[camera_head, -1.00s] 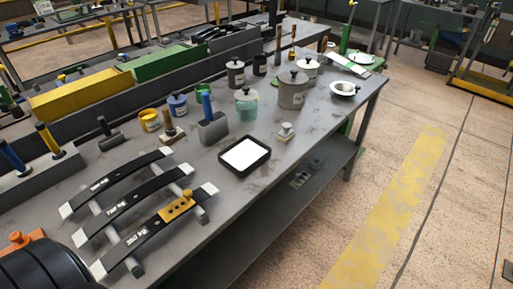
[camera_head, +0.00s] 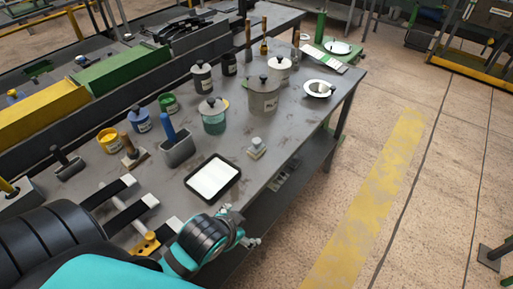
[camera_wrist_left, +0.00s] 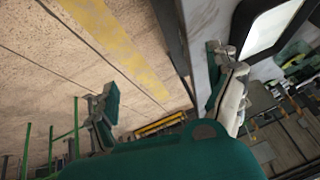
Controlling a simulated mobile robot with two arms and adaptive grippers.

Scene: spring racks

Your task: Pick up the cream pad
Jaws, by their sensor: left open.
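A flat white to cream pad (camera_head: 212,178) lies in a shallow black-rimmed tray (camera_head: 188,185) on the grey workbench, near its front edge. My left gripper (camera_head: 246,228) is just in front of the tray, out past the bench's front edge, with its teal arm coming from the lower left. In the left wrist view the gripper (camera_wrist_left: 165,98) has its fingers spread wide with nothing between them. The pad (camera_wrist_left: 268,28) shows there at upper right, beyond the right finger and partly cut off by the frame. My right gripper is not seen.
A small pale block with a knob (camera_head: 257,148) stands right of the tray. A grey holder with a blue handle (camera_head: 177,150) and several lidded pots (camera_head: 264,95) stand behind. Leaf springs (camera_head: 130,205) lie left, partly covered by my arm. Open floor lies right.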

